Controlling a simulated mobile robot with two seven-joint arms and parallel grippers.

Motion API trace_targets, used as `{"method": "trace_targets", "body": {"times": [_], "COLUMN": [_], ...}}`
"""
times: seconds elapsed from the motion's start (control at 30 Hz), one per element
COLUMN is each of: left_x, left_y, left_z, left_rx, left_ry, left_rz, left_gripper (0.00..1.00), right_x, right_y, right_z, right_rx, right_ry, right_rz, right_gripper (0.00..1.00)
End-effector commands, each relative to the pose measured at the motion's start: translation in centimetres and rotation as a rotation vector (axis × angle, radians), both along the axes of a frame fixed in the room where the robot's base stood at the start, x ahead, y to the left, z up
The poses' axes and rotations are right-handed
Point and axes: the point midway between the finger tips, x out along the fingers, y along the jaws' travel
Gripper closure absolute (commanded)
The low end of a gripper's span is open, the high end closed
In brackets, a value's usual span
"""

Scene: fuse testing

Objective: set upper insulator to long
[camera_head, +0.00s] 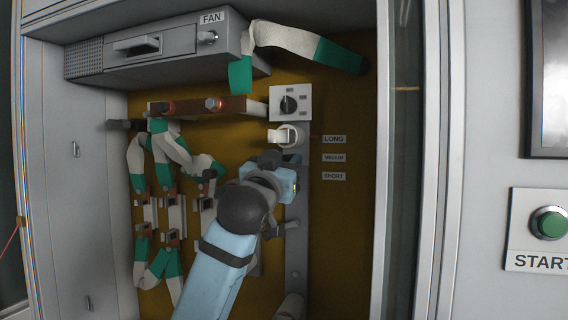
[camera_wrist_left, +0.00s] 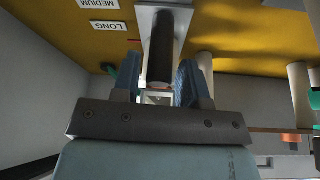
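The upper insulator, a white cylindrical fitting (camera_head: 289,135), sits on the grey vertical rail (camera_head: 301,215), level with the LONG label (camera_head: 334,139). My left gripper (camera_head: 284,181) is just below it in the head view, in front of the rail. In the left wrist view the two blue fingers (camera_wrist_left: 158,85) stand apart, one on each side of a dark cylinder (camera_wrist_left: 160,48) in front of the rail. I cannot tell whether the fingers touch it. MEDIUM (camera_head: 334,158) and SHORT (camera_head: 334,176) labels are below LONG. My right gripper is not in view.
A rotary switch (camera_head: 289,103) is directly above the insulator. A FAN box (camera_head: 160,48), a copper-coloured bar (camera_head: 190,106) and green-and-white sleeved cables (camera_head: 166,150) crowd the upper and left areas. The cabinet's right frame (camera_head: 432,180) and a green START button (camera_head: 549,223) are to the right.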

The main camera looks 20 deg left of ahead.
Motion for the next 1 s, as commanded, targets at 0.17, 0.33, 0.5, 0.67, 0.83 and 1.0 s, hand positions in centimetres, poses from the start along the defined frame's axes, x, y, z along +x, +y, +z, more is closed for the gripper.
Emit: {"method": "trace_targets", "body": {"times": [0.17,0.33,0.5,0.67,0.83,1.0], "left_x": [-0.01,0.01,0.0,0.0,0.01,0.0], "left_y": [0.0,-0.01,-0.05,-0.03,-0.02,-0.02], "left_z": [-0.02,-0.02,-0.44,-0.48,-0.47,-0.46], "left_rx": [0.0,0.0,-0.001,0.0,0.0,0.0], "left_ry": [0.0,0.002,0.001,0.0,0.0,0.0], "left_rz": [0.0,0.0,-0.001,-0.001,-0.001,-0.001], "left_gripper": [1.0,1.0,1.0,1.0,0.49,0.49], "right_x": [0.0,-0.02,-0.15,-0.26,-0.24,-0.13], "right_y": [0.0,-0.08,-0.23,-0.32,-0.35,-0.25], "right_z": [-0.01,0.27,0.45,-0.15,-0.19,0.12], "right_rx": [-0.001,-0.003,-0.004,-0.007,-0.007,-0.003], "right_ry": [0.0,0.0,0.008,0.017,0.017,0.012], "right_rz": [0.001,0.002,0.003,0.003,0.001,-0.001], "right_gripper": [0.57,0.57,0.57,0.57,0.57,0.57]}}
